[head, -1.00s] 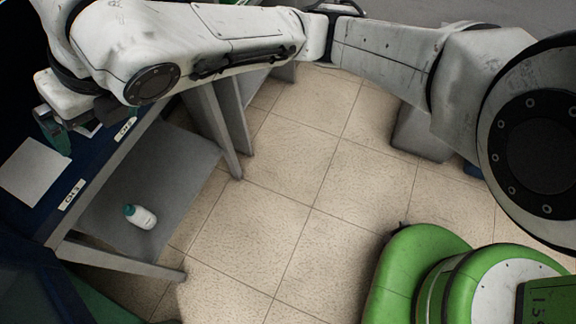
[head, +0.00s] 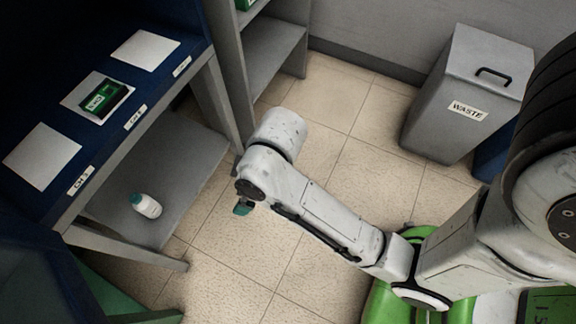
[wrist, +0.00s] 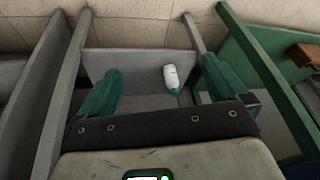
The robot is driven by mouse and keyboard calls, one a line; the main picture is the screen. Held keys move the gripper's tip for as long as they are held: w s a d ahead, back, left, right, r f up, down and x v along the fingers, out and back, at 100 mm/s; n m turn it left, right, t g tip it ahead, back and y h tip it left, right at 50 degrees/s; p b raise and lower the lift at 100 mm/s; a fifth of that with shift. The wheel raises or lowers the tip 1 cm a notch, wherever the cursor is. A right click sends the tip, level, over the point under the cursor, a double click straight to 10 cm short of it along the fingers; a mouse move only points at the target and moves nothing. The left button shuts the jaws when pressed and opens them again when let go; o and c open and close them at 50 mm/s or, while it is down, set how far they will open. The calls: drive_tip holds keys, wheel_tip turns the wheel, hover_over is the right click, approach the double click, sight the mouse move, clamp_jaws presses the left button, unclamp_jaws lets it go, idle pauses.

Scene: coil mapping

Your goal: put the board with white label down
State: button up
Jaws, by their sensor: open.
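The board with white label (head: 103,97) is dark green with a small white label. It lies flat on the middle white pad (head: 72,103) of the blue bench in the head view. My gripper (head: 243,208) hangs over the floor, right of the bench and well apart from the board. In the wrist view my gripper's two green fingers (wrist: 160,88) stand wide apart with nothing between them. The board does not show in the wrist view.
Two bare white pads lie either side, the near one (head: 42,157) and the far one (head: 146,50). A white bottle (head: 146,206) lies on the grey lower shelf (head: 175,165). A grey waste bin (head: 466,95) stands at the back right. Tiled floor is open between.

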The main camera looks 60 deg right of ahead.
drive_tip(key=s+d+f+m+g+h, duration=0.1)
drive_tip(key=s+d+f+m, duration=0.1)
drive_tip(key=s, duration=0.3)
drive_tip(key=s+d+f+m+g+h, duration=0.1)
drive_tip(key=s+d+f+m, duration=0.1)
drive_tip(key=s, duration=0.4)
drive_tip(key=d+f, duration=0.1)
drive_tip(key=d, duration=0.1)
drive_tip(key=shift+s+d+f+g, duration=0.3)
drive_tip(key=shift+d+g, duration=0.05)
drive_tip(key=shift+g, duration=0.05)
wheel_tip(320, 180, up, 22)
drive_tip(key=p, duration=2.2)
drive_tip(key=shift+r, duration=0.15)
drive_tip(key=shift+w, duration=0.1)
